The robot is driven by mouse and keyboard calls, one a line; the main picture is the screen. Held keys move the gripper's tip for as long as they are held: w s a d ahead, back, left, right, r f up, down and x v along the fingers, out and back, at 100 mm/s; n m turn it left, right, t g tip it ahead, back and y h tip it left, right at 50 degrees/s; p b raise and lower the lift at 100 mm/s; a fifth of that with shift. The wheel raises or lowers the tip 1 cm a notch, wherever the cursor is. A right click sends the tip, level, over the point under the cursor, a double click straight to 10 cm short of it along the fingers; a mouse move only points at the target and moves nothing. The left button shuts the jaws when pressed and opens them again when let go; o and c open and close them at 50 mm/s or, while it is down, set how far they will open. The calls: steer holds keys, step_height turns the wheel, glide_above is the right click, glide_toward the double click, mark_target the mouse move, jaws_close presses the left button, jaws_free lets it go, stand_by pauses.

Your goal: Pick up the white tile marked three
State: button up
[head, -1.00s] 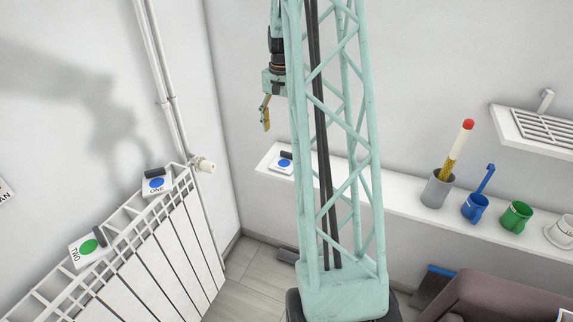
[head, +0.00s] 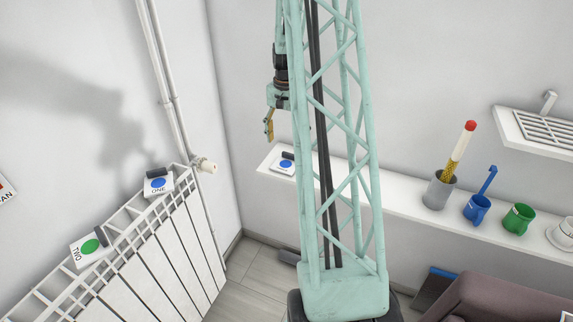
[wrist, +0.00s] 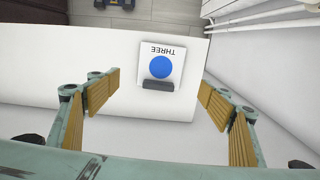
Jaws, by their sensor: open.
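The white tile marked THREE (wrist: 163,52) has a blue disc and a dark grey bar along one edge. It lies on the white wall shelf, near the shelf's left end in the head view (head: 283,167). In the wrist view my gripper (wrist: 158,103) is open and empty, with one finger on each side of the tile's line and the tile a little ahead of the fingertips. In the head view my gripper (head: 268,133) hangs above and to the left of the tile, clear of it. My green lattice column hides part of the shelf.
Tiles marked ONE (head: 158,184) and TWO (head: 91,247) rest on the radiator (head: 150,265) at left. Bare shelf surrounds the tile.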

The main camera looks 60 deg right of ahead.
glide_above(287, 163)
steer(key=shift+a+f, duration=0.15)
steer(key=shift+f, duration=1.9)
steer(key=shift+f, duration=0.15)
steer(key=shift+w+f, duration=0.1)
steer(key=shift+f, duration=2.35)
steer(key=c, duration=0.9)
steer(key=shift+c, duration=0.2)
steer(key=shift+r, duration=0.15)
